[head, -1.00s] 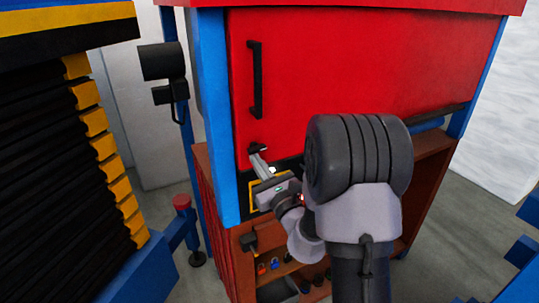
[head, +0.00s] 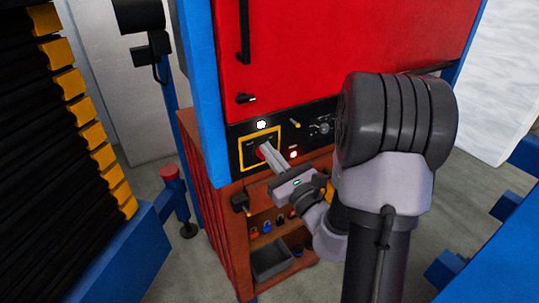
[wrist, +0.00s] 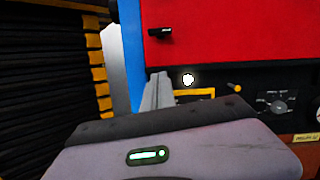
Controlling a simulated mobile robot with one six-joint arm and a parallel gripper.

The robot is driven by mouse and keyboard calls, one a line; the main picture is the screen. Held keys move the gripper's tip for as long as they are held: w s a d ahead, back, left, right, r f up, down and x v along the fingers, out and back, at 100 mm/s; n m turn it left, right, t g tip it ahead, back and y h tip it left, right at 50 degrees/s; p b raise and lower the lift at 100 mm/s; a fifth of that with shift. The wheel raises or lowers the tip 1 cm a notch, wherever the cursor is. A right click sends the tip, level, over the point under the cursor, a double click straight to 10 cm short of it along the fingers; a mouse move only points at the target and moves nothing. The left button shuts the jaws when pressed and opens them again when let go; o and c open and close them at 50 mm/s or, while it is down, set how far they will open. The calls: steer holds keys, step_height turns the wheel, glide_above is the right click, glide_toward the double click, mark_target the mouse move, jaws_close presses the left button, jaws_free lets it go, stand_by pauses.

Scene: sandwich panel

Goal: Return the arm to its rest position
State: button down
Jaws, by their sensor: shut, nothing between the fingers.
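My gripper (head: 264,151) is shut and empty. In the head view its fingertips are in front of the black control panel (head: 318,123), over the yellow-framed area with a red part, below the red door (head: 340,45). I cannot tell whether the tips touch the panel. In the wrist view the shut fingers (wrist: 158,88) point toward the cabinet, left of a lit white round light (wrist: 188,79). My arm reaches in from the lower right of the head view.
Below the panel, an open brown shelf (head: 262,211) holds padlocks and a grey bin (head: 272,260). A black slatted stack with yellow edges (head: 68,83) stands at left. A blue frame with a red-topped post (head: 170,172) stands near it. Grey floor lies between.

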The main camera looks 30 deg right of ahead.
steer(key=shift+a, duration=0.1)
steer(key=s+a+f+n+g+y+b, duration=0.1)
steer(key=s+a+n+g+y+b, duration=0.35)
steer(key=a, duration=0.75)
steer(key=s+a+n+g+y+b, duration=0.15)
steer(key=a+n+g+y, duration=0.35)
steer(key=a+n+y, duration=0.5)
steer(key=s+a+f+n+g+h+b, duration=0.2)
steer(key=s+a+f+n+g, duration=0.25)
steer(key=s, duration=0.25)
steer(key=s+a+f+n+g+h+b, duration=0.25)
steer(key=s+f+n+g, duration=0.2)
steer(key=s, duration=0.25)
steer(key=s+d+f+n+t+h+b, duration=0.1)
steer(key=d+f+n+h+b, duration=0.1)
steer(key=d+h, duration=0.2)
steer(key=s+d+f+n+t+h+b, duration=0.1)
steer(key=d+f+n+t+h, duration=0.1)
steer(key=d+h, duration=0.3)
steer(key=shift+s+d+f+n+b, duration=0.25)
steer(key=shift+d+f+n+b, duration=0.2)
steer(key=shift+n, duration=0.4)
